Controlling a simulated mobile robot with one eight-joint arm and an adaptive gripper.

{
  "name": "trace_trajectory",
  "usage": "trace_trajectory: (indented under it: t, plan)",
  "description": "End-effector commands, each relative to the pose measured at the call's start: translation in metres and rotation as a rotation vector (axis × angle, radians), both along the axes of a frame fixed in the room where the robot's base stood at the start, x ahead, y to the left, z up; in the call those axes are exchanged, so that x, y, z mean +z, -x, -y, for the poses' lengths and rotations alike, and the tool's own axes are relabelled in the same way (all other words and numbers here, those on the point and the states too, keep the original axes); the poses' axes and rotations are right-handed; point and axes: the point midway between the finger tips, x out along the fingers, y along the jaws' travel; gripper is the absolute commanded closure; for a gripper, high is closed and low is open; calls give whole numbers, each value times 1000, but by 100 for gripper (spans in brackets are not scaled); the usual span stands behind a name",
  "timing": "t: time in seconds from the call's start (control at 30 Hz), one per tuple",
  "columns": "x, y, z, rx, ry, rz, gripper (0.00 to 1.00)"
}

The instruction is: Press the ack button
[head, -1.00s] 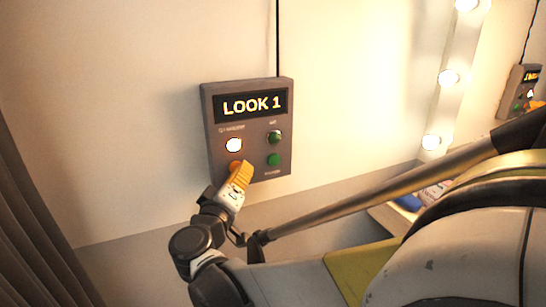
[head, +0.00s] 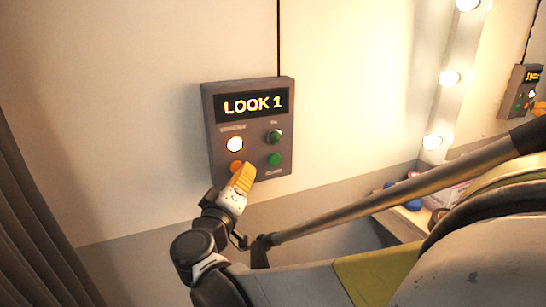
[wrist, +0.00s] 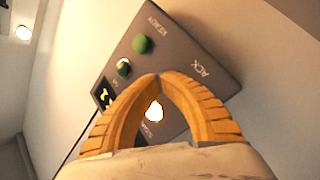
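A grey wall box (head: 286,130) has a display reading "LOOK 1" and several buttons. An orange button (head: 236,167) sits at its lower left, partly behind my gripper. In the wrist view the label "ACK" (wrist: 200,69) shows on the box (wrist: 188,62) beside my fingertips; the orange button is hidden behind the fingers there. My gripper (wrist: 158,77) is shut with its yellow fingertips together and nothing between them. In the head view my gripper (head: 245,171) is just below and right of the orange button. I cannot tell whether it touches the box.
A lit white button (head: 235,144) sits above the orange one. Two green buttons, an upper (head: 274,137) and a lower (head: 274,160), are on the right. A lit bulb strip (head: 447,78) and a mirror are further right. A dark curtain (head: 35,220) hangs at left.

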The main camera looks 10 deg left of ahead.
Motion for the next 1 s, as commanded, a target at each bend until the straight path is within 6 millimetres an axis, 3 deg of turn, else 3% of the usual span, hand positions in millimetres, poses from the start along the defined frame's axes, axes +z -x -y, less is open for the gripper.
trace_trajectory:
  t: [0.43,1.0]
  plan:
    - [0,5,3,0,0,0,100]
    - [0,44,27,0,0,0,100]
